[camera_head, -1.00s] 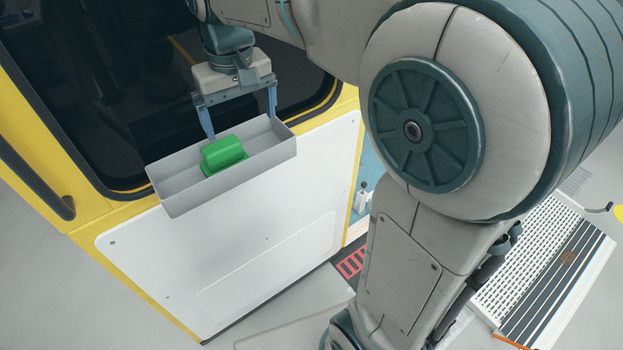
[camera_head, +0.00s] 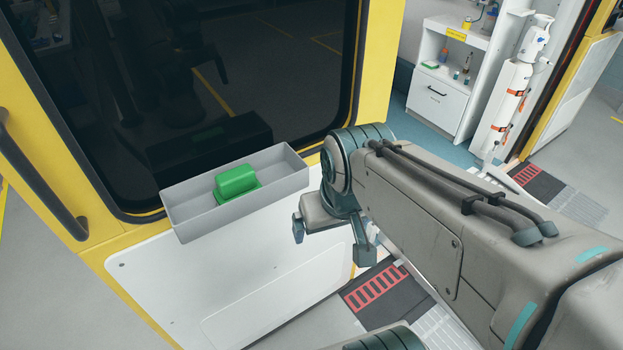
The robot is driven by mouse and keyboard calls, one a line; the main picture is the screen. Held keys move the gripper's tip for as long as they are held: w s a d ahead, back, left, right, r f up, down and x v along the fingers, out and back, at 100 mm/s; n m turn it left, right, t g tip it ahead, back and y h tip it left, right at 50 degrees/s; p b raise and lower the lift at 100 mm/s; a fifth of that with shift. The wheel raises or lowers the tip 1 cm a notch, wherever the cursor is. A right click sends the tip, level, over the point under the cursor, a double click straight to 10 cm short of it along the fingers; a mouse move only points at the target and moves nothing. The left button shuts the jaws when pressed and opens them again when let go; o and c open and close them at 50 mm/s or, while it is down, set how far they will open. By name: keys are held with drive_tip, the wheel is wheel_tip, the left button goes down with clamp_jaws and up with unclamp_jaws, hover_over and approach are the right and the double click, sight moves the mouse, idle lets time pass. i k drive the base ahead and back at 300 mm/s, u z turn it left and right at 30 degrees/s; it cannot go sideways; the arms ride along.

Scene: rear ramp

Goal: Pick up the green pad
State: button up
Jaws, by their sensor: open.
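The green pad (camera_head: 236,182) lies in the grey open tray (camera_head: 275,187), which is fixed on the yellow-framed door below its dark window. The pad has a raised block on a flatter base and sits near the middle of the tray. My gripper (camera_head: 331,249) is to the right of the tray and a little lower, apart from it. Its jaws are open, with two fingers pointing down and nothing between them.
The white door panel (camera_head: 140,280) lies below the tray. A black door handle (camera_head: 45,185) is at the left. A white cabinet (camera_head: 435,105) with small items stands at the back right. A red-marked step (camera_head: 375,289) lies below my arm.

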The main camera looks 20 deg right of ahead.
sight(232, 184)
drive_tip(key=z, duration=0.55)
drive_tip(key=k, duration=1.25)
drive_tip(key=u, duration=0.3)
drive_tip(key=i, duration=0.6)
drive_tip(key=u, duration=0.85)
drive_tip(key=i, duration=0.8)
drive_tip(key=z, duration=0.15)
